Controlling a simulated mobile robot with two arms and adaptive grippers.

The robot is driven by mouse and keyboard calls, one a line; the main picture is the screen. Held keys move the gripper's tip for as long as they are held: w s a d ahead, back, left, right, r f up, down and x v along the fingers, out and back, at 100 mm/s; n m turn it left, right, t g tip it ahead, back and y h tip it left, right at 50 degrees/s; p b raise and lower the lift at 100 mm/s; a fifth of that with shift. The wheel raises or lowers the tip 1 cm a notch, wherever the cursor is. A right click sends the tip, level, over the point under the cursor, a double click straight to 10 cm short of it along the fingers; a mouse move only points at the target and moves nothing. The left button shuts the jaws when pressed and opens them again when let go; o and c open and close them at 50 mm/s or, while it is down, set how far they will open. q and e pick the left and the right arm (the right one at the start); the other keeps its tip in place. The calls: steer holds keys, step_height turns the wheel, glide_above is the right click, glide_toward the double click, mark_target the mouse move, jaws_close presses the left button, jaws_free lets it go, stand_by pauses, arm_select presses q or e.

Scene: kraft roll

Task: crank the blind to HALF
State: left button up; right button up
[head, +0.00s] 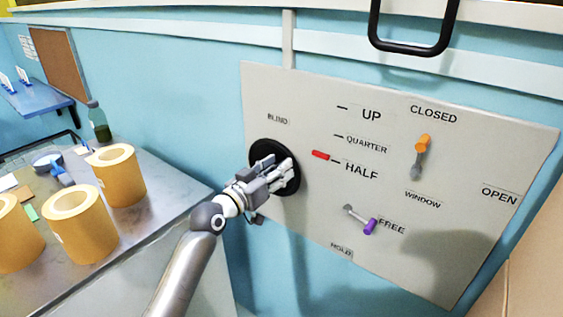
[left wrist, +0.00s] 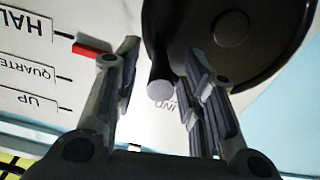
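The black round blind crank (head: 292,181) is on the grey wall panel (head: 300,105), under the BLIND label. My left gripper (head: 288,170) is in front of it. In the left wrist view, the crank handle (left wrist: 161,88) stands between the two open fingers of my left gripper (left wrist: 160,85), with a visible gap on each side. The black crank disc (left wrist: 265,60) fills the upper right there. The red pointer (head: 320,155) is beside the HALF mark, very slightly toward QUARTER; it also shows in the left wrist view (left wrist: 92,49). My right gripper is not in view.
An orange window lever (head: 423,142) is near CLOSED, and a purple-ended lever (head: 369,226) is near FREE on the same panel. A black handle (head: 412,45) is above. A counter at left holds yellow rolls (head: 118,178) and a green bottle (head: 99,122).

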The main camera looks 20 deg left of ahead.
arm_select(q)
steer(key=shift+x, duration=1.1)
jaws_close()
